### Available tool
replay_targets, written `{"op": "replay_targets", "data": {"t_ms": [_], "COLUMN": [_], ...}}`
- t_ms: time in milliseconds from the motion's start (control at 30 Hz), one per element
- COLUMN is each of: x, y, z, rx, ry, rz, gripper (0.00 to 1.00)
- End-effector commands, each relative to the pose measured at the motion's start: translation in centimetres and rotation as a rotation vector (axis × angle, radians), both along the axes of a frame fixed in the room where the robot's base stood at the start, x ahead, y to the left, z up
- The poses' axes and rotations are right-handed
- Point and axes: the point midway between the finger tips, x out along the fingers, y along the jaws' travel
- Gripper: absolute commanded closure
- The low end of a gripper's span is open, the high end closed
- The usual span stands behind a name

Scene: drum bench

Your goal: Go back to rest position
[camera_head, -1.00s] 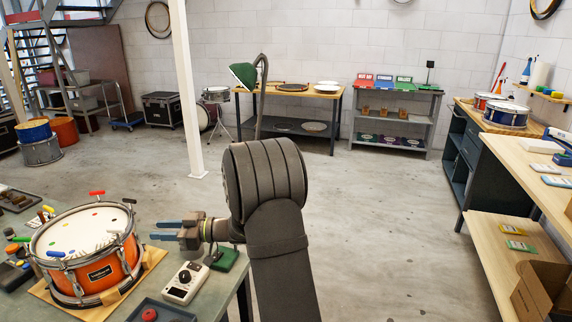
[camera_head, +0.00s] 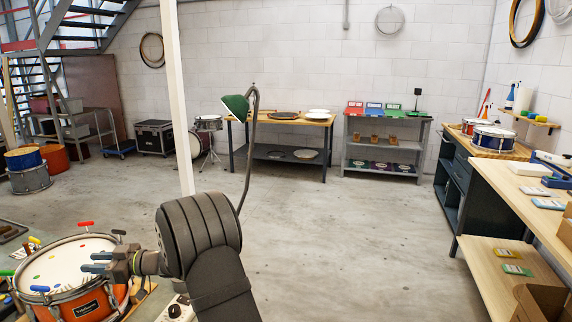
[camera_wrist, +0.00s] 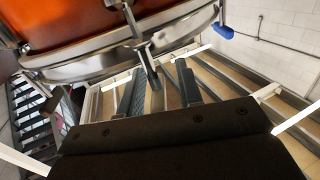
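The orange drum (camera_head: 85,305) with a chrome rim and white head stands at lower left in the head view, its lower part cut off by the frame. Coloured T-handled keys sit around its rim, including a red one (camera_head: 86,224) and a blue one (camera_head: 39,289). My gripper (camera_head: 95,262) overlaps the drum's right edge in the head view; contact cannot be told there. In the wrist view, the orange shell and chrome hoop (camera_wrist: 110,65) fill the top, beyond my two fingers (camera_wrist: 160,88).
A lamp with a green shade (camera_head: 235,107) rises behind my arm. A white post (camera_head: 178,100) stands left of centre. Shelves and a wooden-topped table (camera_head: 283,118) line the back wall; a wooden bench (camera_head: 505,185) runs along the right. The middle floor is clear.

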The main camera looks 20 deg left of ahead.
Motion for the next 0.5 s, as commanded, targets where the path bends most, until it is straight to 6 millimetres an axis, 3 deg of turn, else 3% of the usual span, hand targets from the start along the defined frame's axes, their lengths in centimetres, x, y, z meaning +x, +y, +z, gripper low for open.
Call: {"op": "replay_targets", "data": {"t_ms": [333,500], "x": [0.0,0.6], "y": [0.0,-1.2], "z": [0.0,0.1], "rx": [0.0,0.001], "ry": [-0.001,-0.002], "rz": [-0.001,-0.003], "gripper": [0.67,0.67]}}
